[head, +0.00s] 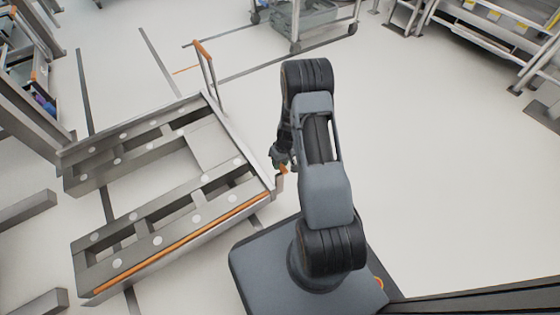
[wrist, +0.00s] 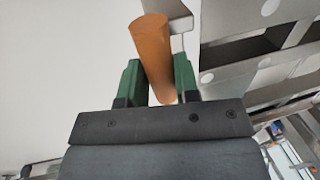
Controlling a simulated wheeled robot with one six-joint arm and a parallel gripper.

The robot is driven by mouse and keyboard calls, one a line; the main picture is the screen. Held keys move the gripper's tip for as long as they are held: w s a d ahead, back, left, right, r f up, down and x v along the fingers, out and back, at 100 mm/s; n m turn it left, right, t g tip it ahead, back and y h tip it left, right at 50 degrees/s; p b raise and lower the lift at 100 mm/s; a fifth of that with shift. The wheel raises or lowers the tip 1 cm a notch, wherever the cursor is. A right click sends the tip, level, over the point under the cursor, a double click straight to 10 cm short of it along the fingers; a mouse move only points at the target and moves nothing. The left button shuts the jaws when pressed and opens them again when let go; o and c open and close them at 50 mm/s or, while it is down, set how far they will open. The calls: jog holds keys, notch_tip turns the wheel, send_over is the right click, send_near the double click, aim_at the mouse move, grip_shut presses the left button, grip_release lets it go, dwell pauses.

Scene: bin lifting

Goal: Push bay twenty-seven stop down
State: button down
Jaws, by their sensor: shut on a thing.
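The stop's orange handle (wrist: 152,45) stands between the two green fingers of my gripper (wrist: 157,72) in the wrist view, and the fingers are shut on it. A grey metal piece lies just behind the handle. In the head view my gripper (head: 281,160) is at the right corner of a low steel bay frame (head: 185,238), with a bit of the orange handle (head: 283,170) showing beside it. My arm hides part of that spot. No bay number is readable.
The bay frame has white discs along its rails and an orange strip (head: 185,243) on its near edge. Another orange-topped post (head: 203,49) stands up at its far corner. A wheeled cart (head: 296,30) is at the back. The floor on the right is clear.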

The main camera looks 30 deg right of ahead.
jog(key=shift+f, duration=0.75)
jog(key=shift+r, duration=0.1)
jog(key=c, duration=0.8)
grip_release()
jog(key=shift+c, duration=0.2)
notch_tip(320, 180, up, 14)
jog(key=d+p, duration=0.2)
jog(key=p, duration=0.4)
jog(key=shift+w+d+f, duration=0.15)
jog(key=shift+d+f, duration=0.05)
jog(key=shift+d, duration=0.15)
jog(key=shift+r, duration=0.1)
